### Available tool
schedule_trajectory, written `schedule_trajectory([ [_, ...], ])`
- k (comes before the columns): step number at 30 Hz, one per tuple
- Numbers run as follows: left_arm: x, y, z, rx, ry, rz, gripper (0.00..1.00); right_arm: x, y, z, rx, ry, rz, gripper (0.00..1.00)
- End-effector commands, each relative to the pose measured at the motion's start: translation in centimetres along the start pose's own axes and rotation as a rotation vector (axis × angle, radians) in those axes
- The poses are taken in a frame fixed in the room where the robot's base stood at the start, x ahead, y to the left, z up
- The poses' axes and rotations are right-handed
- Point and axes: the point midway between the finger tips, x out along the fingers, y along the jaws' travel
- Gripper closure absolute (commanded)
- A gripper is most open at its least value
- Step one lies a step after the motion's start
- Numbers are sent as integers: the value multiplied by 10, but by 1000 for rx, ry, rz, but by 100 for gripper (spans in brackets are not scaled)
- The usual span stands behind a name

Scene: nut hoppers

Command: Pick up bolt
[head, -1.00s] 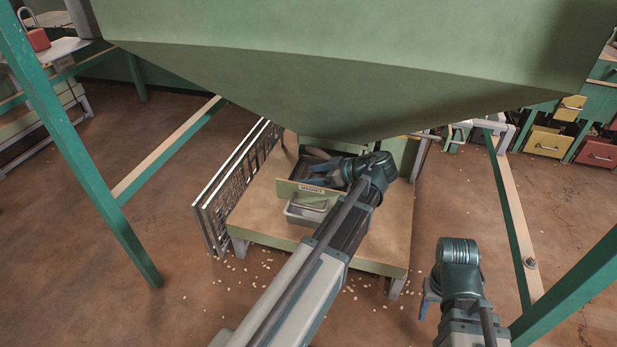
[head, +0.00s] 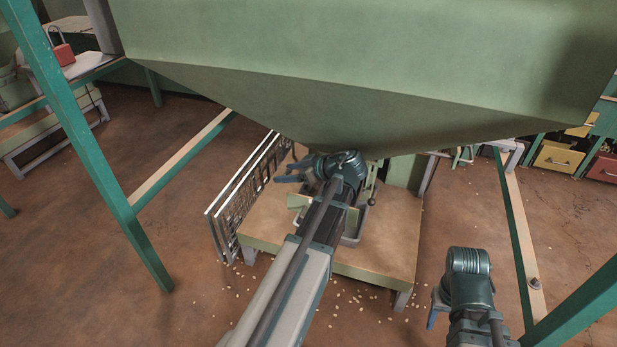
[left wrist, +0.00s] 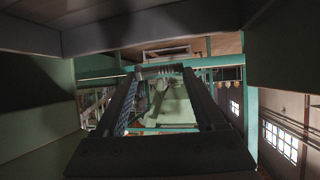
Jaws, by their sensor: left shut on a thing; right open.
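My left gripper (head: 288,173) is under the large green hopper (head: 340,115), above the wooden platform, with its fingers pointing left in the head view. In the left wrist view its two long fingers reach forward, and a ridged grey rod, which looks like the bolt (left wrist: 160,72), lies across between their tips. The gripper is shut on it. In the head view I cannot make out the bolt. My right gripper (head: 436,309) hangs low at the right, partly hidden by its own wrist; it is open and away from the platform.
The wooden platform (head: 385,245) stands beneath the hopper, with a grey tray (head: 352,238) partly behind my left arm. A metal grille (head: 240,195) leans on its left side. Green posts (head: 90,150) flank the hopper. Nuts are scattered on the floor. A red padlock (head: 63,53) sits far left.

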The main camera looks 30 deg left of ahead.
Motion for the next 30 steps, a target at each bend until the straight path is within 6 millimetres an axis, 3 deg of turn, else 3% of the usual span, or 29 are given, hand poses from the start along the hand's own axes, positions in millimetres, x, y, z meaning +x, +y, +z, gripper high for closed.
schedule_trajectory([
  [6, 41, -10, -23, -2, 0, -2, 83, 0, 0, 0, 0, 0, 0, 50],
  [12, 61, -14, -33, -1, -1, -1, 83, 0, 0, 0, 0, 0, 0, 50],
  [30, 67, -15, -40, 0, 0, 1, 83, -3, 0, 0, 0, 1, 0, 50],
])
